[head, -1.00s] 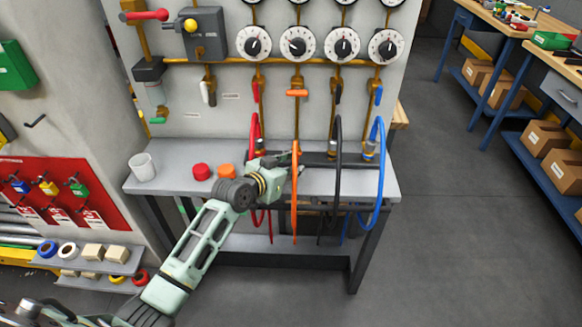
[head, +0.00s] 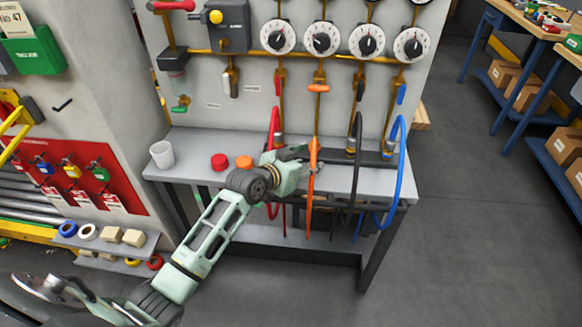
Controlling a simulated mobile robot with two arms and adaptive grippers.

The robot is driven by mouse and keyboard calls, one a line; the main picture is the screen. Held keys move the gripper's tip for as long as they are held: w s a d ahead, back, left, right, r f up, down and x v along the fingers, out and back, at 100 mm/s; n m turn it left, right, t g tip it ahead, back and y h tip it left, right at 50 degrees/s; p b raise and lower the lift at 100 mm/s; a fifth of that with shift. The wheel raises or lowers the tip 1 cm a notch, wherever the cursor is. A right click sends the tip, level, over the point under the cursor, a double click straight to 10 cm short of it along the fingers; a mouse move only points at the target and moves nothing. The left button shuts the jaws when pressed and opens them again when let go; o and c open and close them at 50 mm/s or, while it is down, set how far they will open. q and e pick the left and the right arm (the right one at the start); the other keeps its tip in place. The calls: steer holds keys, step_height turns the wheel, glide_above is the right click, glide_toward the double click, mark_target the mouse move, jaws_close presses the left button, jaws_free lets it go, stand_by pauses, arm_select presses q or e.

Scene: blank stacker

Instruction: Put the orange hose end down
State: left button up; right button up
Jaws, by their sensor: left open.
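The orange hose (head: 310,205) hangs as a narrow strip over the bench's front edge, with its top just above the bench top. I cannot make out its end fitting near my gripper. My left gripper (head: 303,164) is open, low over the bench top, right beside the orange hose at its left. Whether the fingers touch the hose is hard to tell. My right gripper is not in view.
Red (head: 273,130), black (head: 356,150) and blue (head: 403,160) hoses loop nearby at the dark rack (head: 373,157). A white cup (head: 162,153), red cap (head: 219,161) and orange cap (head: 244,162) stand on the grey bench (head: 190,150). Gauges and valves line the wall above.

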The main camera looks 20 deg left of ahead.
arm_select(q)
steer(key=v, duration=1.1)
steer(key=shift+f, duration=0.15)
steer(key=s+f+n+g+y, duration=0.1)
steer(key=s+f, duration=0.3)
steer(key=f, duration=0.7)
steer(key=s+d+f+g+y, duration=0.15)
steer(key=s+f, duration=0.25)
steer(key=f, duration=0.7)
steer(key=s+f+n+g+y, duration=0.15)
steer(key=s+f, duration=0.25)
steer(key=f, duration=0.7)
steer(key=s+f+g, duration=0.4)
steer(key=s+f, duration=1.2)
steer(key=s, duration=0.3)
steer(key=s+f+g, duration=0.2)
steer(key=s+f, duration=0.1)
steer(key=s, duration=0.6)
steer(key=s+f+m+g, duration=0.1)
steer(key=s+f, duration=0.2)
steer(key=s, duration=0.6)
steer(key=shift+a+f+g, duration=0.3)
steer(key=shift+a+g, duration=0.1)
